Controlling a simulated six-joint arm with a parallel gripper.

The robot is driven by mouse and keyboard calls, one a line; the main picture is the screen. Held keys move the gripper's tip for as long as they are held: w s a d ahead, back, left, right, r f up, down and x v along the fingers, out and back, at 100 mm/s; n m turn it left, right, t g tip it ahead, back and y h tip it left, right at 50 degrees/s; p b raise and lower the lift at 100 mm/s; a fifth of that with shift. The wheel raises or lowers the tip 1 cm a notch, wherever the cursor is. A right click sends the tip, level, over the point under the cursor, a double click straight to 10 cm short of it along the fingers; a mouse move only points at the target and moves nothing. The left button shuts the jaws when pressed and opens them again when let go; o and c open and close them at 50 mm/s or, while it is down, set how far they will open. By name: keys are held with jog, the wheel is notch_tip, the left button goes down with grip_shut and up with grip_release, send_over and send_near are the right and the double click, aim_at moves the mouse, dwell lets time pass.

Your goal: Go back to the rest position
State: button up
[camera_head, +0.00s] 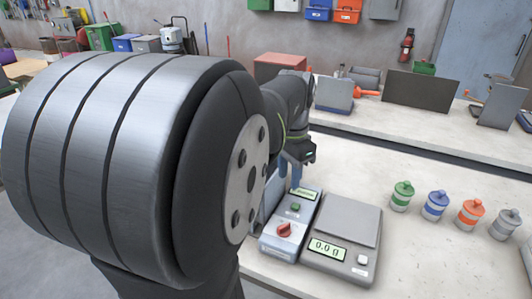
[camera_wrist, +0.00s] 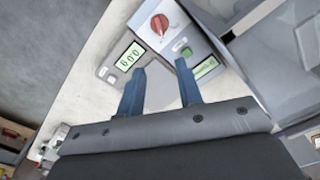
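My gripper (camera_head: 290,172) hangs above the back edge of a control box, beyond my large grey arm link. The control box (camera_head: 283,247) has a red knob, a green button and a small green display. It also shows in the wrist view (camera_wrist: 178,14). The scale (camera_head: 350,222) stands to the right of the box, its plate bare and its green display lit. The scale also shows in the wrist view (camera_wrist: 118,50). My arm link hides much of the left side.
Green (camera_head: 402,196), blue (camera_head: 435,206), orange (camera_head: 469,214) and grey (camera_head: 504,225) lidded jars stand in a row right of the scale. A second bench (camera_head: 400,122) behind holds a red box (camera_head: 281,66) and dark panels. The bench front right of the scale is clear.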

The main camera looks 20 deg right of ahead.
aim_at(286, 224)
notch_tip(286, 224, down, 18)
jog(key=shift+r, duration=0.25)
dwell(0.5)
jog(key=shift+r, duration=0.1)
